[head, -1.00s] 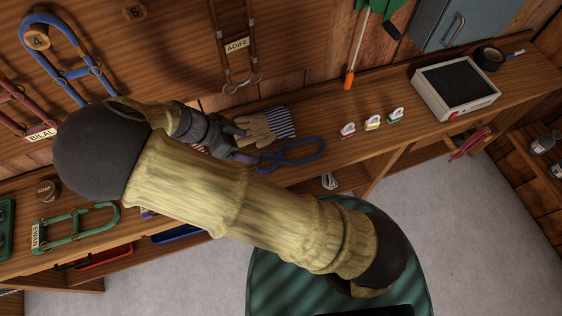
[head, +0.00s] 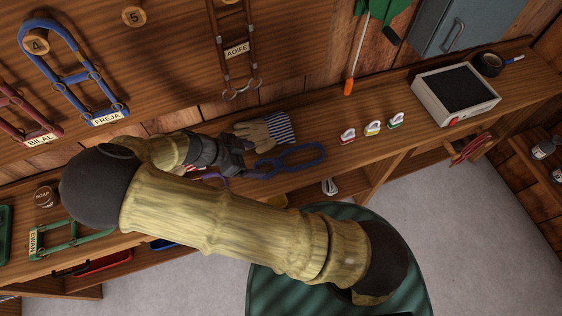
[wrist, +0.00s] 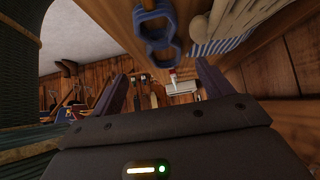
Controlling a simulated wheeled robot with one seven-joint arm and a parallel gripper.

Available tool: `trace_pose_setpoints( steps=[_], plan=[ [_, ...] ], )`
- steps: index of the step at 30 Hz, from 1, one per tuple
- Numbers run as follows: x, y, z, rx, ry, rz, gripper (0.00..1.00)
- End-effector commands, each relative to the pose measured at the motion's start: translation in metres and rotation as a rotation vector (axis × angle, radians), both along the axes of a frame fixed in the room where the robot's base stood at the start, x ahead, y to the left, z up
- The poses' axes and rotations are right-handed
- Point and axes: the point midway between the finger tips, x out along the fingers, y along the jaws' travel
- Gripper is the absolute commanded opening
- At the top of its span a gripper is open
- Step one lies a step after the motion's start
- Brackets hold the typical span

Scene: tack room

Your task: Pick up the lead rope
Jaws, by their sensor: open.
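A blue looped item (head: 298,159), which looks like a coiled rope, lies on the wooden bench near its front edge. I cannot be sure that it is the lead rope. In the wrist view its loops (wrist: 157,38) show at upper centre, beyond my gripper (wrist: 163,88). My gripper is open, with nothing seen between its fingers. In the head view it is largely hidden by my arm, just left of the blue loops; I cannot tell whether they touch.
A tan glove with a striped cuff (head: 279,128) lies right behind the blue loops. Several small clips (head: 372,128) and a white box (head: 455,93) stand farther right. A green halter (head: 75,238) lies at left. Labelled halters hang on the wall. Bare bench shows between clips and box.

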Motion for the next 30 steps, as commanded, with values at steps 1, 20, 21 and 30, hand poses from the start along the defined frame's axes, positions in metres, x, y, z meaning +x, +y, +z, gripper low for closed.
trace_pose_setpoints(
  steps=[1, 20, 21, 30],
  plan=[
    [0.002, -0.008, -0.005, -0.004, 0.002, -0.004, 0.79],
    [0.011, -0.040, -0.042, 0.001, 0.001, -0.001, 0.79],
    [0.012, -0.040, -0.042, 0.001, 0.001, -0.001, 0.79],
    [0.021, -0.064, -0.063, -0.002, 0.002, -0.004, 0.79]
  ],
)
